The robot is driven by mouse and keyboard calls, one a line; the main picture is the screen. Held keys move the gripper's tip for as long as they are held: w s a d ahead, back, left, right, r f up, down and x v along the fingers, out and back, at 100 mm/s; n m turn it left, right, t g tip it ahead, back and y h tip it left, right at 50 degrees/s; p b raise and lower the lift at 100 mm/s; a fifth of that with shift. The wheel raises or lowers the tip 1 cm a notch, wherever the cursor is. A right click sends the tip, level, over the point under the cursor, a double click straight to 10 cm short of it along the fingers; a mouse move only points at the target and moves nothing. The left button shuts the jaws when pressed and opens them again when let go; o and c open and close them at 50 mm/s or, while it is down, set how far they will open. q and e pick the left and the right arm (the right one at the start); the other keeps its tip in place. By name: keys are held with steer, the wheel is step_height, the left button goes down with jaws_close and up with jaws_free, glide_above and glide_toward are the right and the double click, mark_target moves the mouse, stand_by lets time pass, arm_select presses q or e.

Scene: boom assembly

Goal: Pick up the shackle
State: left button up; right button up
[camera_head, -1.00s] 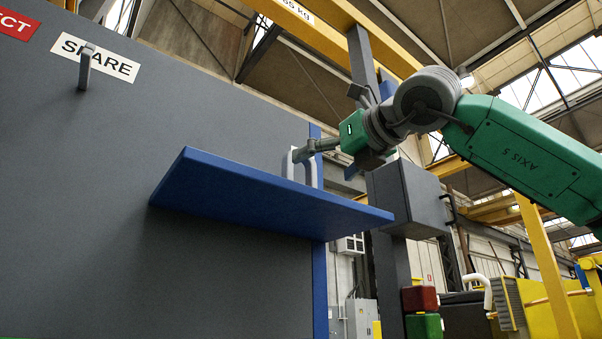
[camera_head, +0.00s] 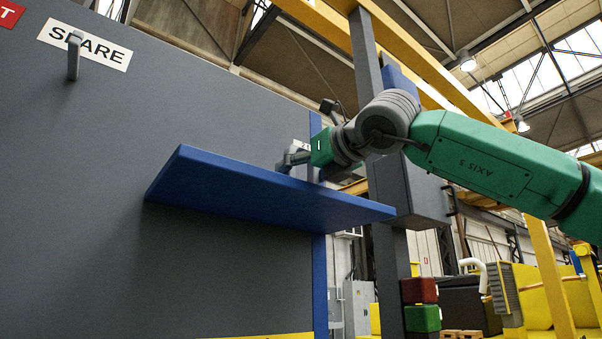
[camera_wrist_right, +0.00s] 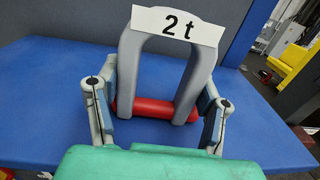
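The shackle (camera_wrist_right: 130,72) stands on the blue shelf (camera_head: 250,196), shown also in the right wrist view (camera_wrist_right: 45,115). It has a grey bow, a red pin (camera_wrist_right: 155,109) across the bottom and a white "2 t" label (camera_wrist_right: 178,25) at the top. My right gripper (camera_wrist_right: 160,112) is low over the shelf with its fingers spread, one at each side of the shackle near the pin ends. I cannot tell whether the fingers touch it. In the head view my right gripper (camera_head: 288,160) is partly behind the shelf's edge, and the shackle is mostly hidden. My left gripper is not in view.
The shelf sticks out from a grey panel (camera_head: 100,210) with a "SPARE" sign (camera_head: 85,43) and a hook (camera_head: 74,57) at upper left. A grey box (camera_head: 410,190) on a post stands behind my right arm. Red (camera_head: 419,290) and green (camera_head: 422,319) boxes are lower right.

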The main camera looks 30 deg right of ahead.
steer(key=c, duration=0.9)
steer(key=shift+a, duration=0.1)
steer(key=shift+w+r, duration=0.1)
steer(key=shift+r, duration=0.05)
step_height(320, 180, up, 10)
steer(key=shift+f+p, duration=0.1)
steer(key=shift+p, duration=1)
